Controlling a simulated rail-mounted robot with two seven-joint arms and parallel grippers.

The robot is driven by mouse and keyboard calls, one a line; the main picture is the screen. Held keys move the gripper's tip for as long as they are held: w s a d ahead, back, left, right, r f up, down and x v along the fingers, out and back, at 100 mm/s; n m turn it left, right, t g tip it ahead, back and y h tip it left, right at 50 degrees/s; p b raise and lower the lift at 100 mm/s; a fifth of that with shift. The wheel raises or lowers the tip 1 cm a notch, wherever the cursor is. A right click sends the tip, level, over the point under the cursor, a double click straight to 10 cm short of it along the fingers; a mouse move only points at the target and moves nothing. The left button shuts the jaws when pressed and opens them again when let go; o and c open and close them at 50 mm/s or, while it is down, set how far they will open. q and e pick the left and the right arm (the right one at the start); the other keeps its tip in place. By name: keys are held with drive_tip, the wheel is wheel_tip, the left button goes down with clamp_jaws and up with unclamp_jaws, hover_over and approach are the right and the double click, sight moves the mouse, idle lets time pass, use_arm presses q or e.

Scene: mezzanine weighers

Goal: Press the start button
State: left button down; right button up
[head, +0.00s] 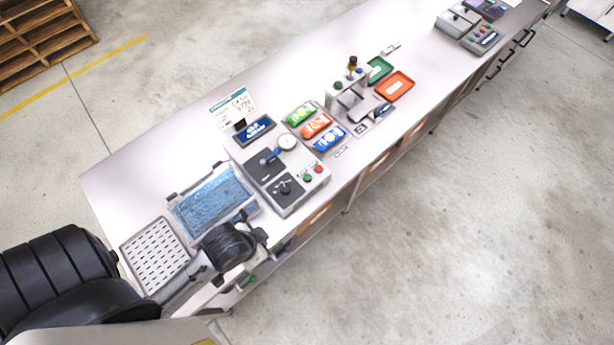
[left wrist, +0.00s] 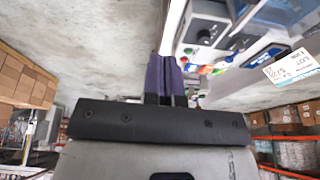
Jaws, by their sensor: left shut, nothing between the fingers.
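A grey control box (head: 262,160) on the bench has a green button (head: 307,177) and a red button (head: 318,169) on its front right corner, with a black knob (head: 285,188) left of them. Labels are too small to read, so I cannot tell which is marked start. My left gripper (head: 262,237) is shut and empty near the bench's front edge, below and left of the box, apart from the buttons. In the left wrist view its fingers (left wrist: 165,72) are together, and part of the box (left wrist: 207,33) shows beyond them. My right gripper is not in view.
A blue-filled tray (head: 210,203) and a perforated white plate (head: 154,254) lie left of the box. Another button box (head: 482,38) stands far right.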

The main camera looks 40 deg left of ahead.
use_arm(q)
drive_tip(key=w+a+t+y+b, duration=0.1)
drive_tip(key=w+a+t+b, duration=0.15)
drive_tip(key=w, duration=0.75)
drive_tip(key=w+a+t+b, duration=0.1)
drive_tip(key=w+a+b, duration=0.3)
drive_tip(key=w, duration=0.6)
drive_tip(key=w+a+f+m+h, duration=0.2)
drive_tip(key=w+f+m, duration=0.3)
drive_tip(key=m, duration=0.1)
drive_tip(key=w+a+f+m+h+b, duration=0.1)
drive_tip(key=w+f+m+h, duration=0.2)
drive_tip(key=w+f+m, duration=0.2)
drive_tip(key=shift+a+f+m+t+h, duration=0.35)
drive_tip(key=shift+f+m, duration=0.2)
drive_tip(key=shift+m, duration=0.55)
drive_tip(key=shift+f, duration=0.15)
